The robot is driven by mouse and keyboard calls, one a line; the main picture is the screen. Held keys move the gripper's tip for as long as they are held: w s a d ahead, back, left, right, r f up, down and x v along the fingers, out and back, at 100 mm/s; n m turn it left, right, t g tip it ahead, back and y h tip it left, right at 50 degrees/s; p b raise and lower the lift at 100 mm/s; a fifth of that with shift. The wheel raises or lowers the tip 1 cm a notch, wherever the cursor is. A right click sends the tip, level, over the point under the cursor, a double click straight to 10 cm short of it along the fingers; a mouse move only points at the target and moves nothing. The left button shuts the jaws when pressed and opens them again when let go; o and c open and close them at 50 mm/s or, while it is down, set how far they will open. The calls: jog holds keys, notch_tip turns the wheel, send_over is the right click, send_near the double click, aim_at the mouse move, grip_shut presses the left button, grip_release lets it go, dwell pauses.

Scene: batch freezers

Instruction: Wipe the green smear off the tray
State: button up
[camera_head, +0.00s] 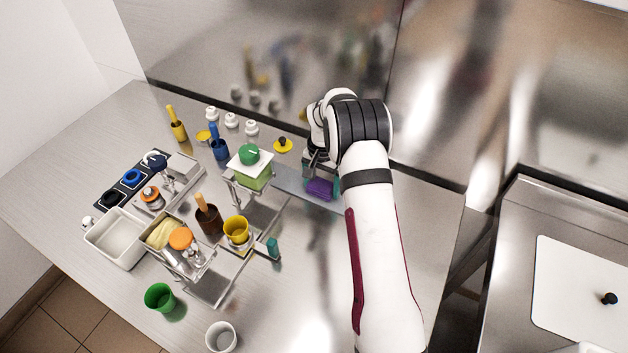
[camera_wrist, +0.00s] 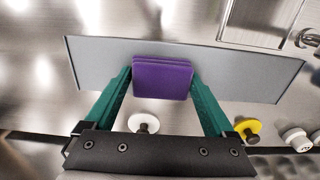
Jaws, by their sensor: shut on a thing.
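My gripper (camera_wrist: 160,82) has green fingers, shut on the two sides of a purple sponge (camera_wrist: 162,78). The sponge is over the flat grey tray (camera_wrist: 100,70) in the wrist view, near its middle; I cannot tell whether it touches. In the head view the purple sponge (camera_head: 320,189) shows beneath my gripper (camera_head: 321,183), and part of the grey tray (camera_head: 288,179) shows to its left. My arm hides the tray's right part. I see no green smear on the visible tray surface; the area under the sponge is hidden.
A stand with a green-knobbed white lid (camera_head: 249,154) is left of the tray. A yellow lid (camera_head: 283,146) and several white knobbed pieces (camera_head: 252,128) lie behind. A teal block (camera_head: 273,248), a yellow cup (camera_head: 236,230) and a green cup (camera_head: 159,297) stand nearer the front.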

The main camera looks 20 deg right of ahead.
jog(key=shift+s+d, duration=1.35)
notch_tip(320, 180, up, 8)
jog(key=shift+r, duration=0.1)
